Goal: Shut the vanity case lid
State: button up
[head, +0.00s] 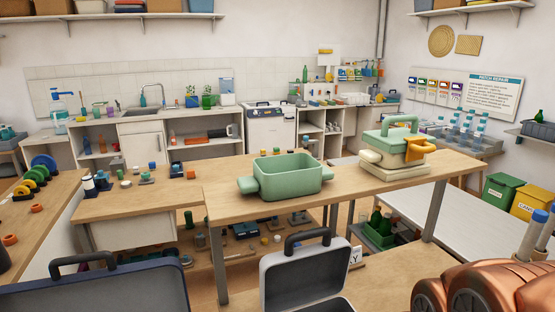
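Two open cases stand in the near foreground, and I cannot tell which is the vanity case. The light grey case (305,274) in the bottom middle has its lid raised, with a dark handle on top and a grey inside facing me. Its base is mostly cut off by the bottom edge. The navy case (95,292) at the bottom left also shows a raised panel with a black handle; the rest is out of frame. My copper-coloured arm fills the bottom right corner. My gripper is not visible.
A wooden bench (340,199) behind the cases holds an open green box (289,180) and a stacked green and cream case (393,150) with an orange part. A small lettered card (355,255) stands right of the grey lid. Bare wooden surface (400,270) lies between it and my arm.

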aim_at(290, 279)
jog(key=z, duration=0.5)
jog(key=k, duration=1.1)
jog(key=u, duration=0.95)
jog(key=i, duration=0.9)
jog(key=u, duration=0.8)
